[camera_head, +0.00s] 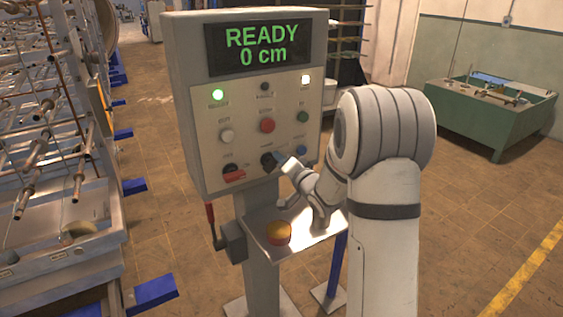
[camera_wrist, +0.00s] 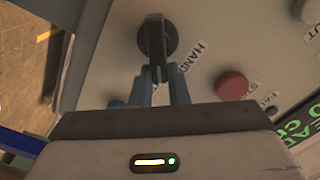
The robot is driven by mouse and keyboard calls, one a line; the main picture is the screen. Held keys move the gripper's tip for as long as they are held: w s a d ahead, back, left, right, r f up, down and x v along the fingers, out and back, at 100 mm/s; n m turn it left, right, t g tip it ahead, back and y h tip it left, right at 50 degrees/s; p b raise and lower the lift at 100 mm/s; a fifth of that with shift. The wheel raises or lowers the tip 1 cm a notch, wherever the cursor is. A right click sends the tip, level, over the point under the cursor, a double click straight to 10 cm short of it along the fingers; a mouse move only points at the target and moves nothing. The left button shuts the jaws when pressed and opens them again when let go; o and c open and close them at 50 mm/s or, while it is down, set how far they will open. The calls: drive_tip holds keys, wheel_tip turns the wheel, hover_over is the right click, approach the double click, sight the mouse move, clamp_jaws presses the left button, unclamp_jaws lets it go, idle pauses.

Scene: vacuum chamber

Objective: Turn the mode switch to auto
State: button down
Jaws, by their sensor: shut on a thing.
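The mode switch (camera_head: 268,160) is a dark round knob in the bottom row of the control panel, in the middle column. In the wrist view the mode switch (camera_wrist: 157,38) shows a grey handle bar across a black disc, with the label HAND beside it. My gripper (camera_head: 281,158) is at the panel in front of the knob. In the wrist view the blue fingers of my gripper (camera_wrist: 158,70) are shut on the near end of the switch handle. The AUTO label cannot be made out. My arm covers part of the panel's lower right.
The control cabinet (camera_head: 180,90) has a display (camera_head: 262,47) reading READY 0 cm.

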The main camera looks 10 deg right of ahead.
drive_tip(key=shift+d+f+m, duration=0.1)
drive_tip(key=shift+f+m, duration=0.05)
drive_tip(key=shift+m, duration=0.35)
drive_tip(key=c, duration=1.4)
unclamp_jaws()
drive_tip(key=b+v, duration=0.2)
drive_tip(key=v, duration=0.5)
drive_tip(key=shift+s+d, duration=0.15)
drive_tip(key=shift+s, duration=0.2)
